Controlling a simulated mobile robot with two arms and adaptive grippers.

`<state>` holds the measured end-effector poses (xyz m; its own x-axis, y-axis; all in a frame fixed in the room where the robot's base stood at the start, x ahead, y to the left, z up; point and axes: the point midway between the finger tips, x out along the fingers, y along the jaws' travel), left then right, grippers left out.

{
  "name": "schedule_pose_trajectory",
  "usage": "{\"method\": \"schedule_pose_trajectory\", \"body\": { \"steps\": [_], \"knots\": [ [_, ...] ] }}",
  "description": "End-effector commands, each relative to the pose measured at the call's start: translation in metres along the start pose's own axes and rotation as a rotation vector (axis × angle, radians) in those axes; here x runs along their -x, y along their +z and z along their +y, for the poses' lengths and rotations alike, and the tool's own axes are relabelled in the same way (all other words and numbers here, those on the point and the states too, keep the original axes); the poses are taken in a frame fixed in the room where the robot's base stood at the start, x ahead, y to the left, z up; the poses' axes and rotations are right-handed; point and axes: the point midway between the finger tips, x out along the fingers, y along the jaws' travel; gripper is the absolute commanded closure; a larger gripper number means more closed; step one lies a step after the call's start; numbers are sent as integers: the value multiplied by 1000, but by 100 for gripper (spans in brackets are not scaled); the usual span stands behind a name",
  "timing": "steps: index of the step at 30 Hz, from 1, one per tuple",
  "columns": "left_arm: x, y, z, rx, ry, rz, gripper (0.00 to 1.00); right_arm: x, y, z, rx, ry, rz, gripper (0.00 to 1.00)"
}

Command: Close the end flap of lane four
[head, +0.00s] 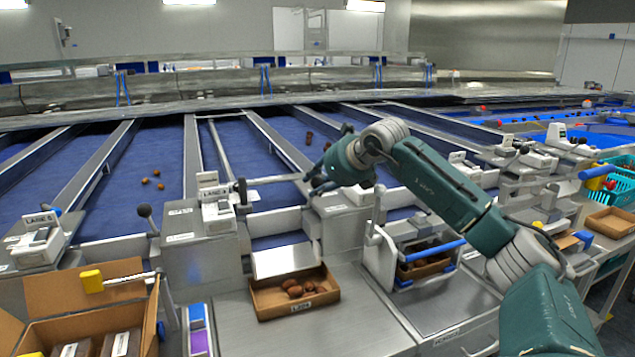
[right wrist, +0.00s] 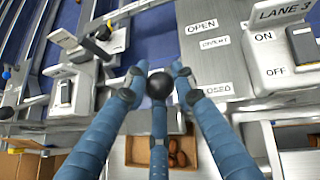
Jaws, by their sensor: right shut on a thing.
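My right gripper (head: 318,182) is at the end of the lane in the middle of the head view. In the right wrist view its fingers (right wrist: 160,82) are closed around a black ball knob (right wrist: 160,85). Another switch box (head: 216,212) stands left of the gripper in the head view. A grey end wall (head: 278,222) crosses the lane there. The flap's exact position is unclear. My left gripper is out of view.
A cardboard tray with several dates (head: 262,306) sits below the lane, under a pale sloping plate (head: 287,261). An open carton (head: 60,325) is at the lower left. A steel frame with a blue bar (head: 432,250) stands right of the tray.

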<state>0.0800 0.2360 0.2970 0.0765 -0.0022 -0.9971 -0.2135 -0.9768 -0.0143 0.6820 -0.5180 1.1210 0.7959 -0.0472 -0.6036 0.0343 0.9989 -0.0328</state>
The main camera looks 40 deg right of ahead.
Motion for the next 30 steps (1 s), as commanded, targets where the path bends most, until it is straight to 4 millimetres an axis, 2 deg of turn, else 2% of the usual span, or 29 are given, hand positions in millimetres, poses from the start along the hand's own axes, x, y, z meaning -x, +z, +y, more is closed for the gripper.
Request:
{"method": "schedule_pose_trajectory", "body": {
  "steps": [17, 18, 21, 30],
  "knots": [
    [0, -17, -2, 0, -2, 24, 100, -3, -3, -1, -2, 0, 7, 100],
    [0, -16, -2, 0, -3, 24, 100, -4, -4, -1, -2, 0, 7, 73],
    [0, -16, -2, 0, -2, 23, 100, -3, -3, -1, -2, 0, 6, 56],
    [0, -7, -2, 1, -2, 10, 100, -2, -1, -1, -1, 0, 1, 56]
  ]
}}
